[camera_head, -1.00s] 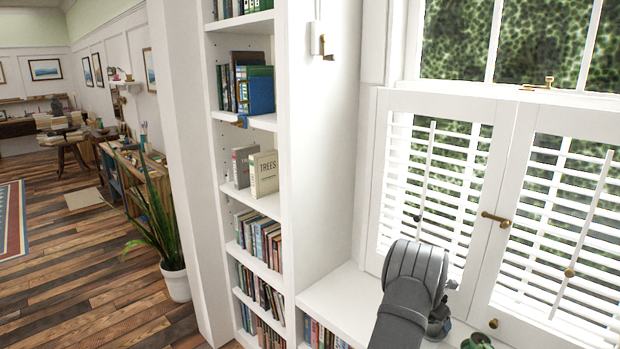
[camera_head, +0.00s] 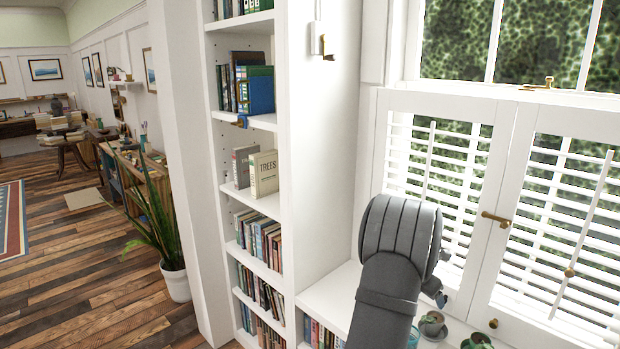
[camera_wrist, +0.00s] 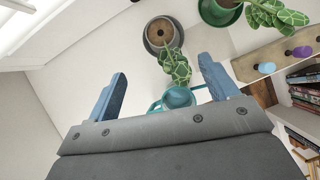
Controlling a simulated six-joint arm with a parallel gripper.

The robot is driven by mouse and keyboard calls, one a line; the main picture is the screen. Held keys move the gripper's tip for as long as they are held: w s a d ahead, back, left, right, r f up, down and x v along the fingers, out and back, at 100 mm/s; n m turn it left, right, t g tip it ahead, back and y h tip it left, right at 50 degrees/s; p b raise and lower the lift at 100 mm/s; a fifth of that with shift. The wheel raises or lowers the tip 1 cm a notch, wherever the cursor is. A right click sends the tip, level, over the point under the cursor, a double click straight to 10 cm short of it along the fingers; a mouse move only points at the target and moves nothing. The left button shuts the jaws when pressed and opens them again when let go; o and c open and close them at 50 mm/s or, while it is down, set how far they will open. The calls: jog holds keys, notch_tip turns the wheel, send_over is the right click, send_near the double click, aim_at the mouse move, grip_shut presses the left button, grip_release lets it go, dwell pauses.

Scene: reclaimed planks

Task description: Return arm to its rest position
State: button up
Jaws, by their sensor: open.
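My gripper (camera_wrist: 162,68) shows in the wrist view with its two blue fingers spread wide and nothing held between them. Beyond the fingers a teal cup (camera_wrist: 178,98) stands on the white surface. A leafy plant in a grey pot (camera_wrist: 153,42) stands farther off, between the finger directions. A green pot (camera_wrist: 213,14) with a patterned-leaf plant is at the top right. In the head view my grey arm rises in front of the window seat, and my gripper is mostly hidden behind it.
White shutters (camera_head: 507,165) stand close behind my arm. A tall bookcase (camera_head: 310,150) is to the left. Small pots (camera_head: 432,324) sit on the white ledge (camera_head: 335,300) right of the arm. The wrist view shows a wooden board with knobs (camera_wrist: 245,68) at right. Open floor lies far left.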

jog(key=x, duration=1.6)
jog(key=shift+d+f, duration=0.15)
jog(key=shift+f, duration=0.25)
notch_tip(320, 180, up, 4)
jog(key=shift+f, duration=0.15)
jog(key=s+d+r+m+g, duration=0.1)
jog(key=s+d+r+m, duration=0.1)
jog(key=s, duration=0.3)
jog(key=s+d+r+m+g+h, duration=0.1)
jog(key=s+d+r+m+g, duration=0.1)
jog(key=s+d+r+m, duration=0.1)
jog(key=shift+s+d+r+m, duration=0.25)
jog(key=shift+s+r+m, duration=0.45)
jog(key=shift+s+r, duration=0.35)
jog(key=shift+f, duration=0.1)
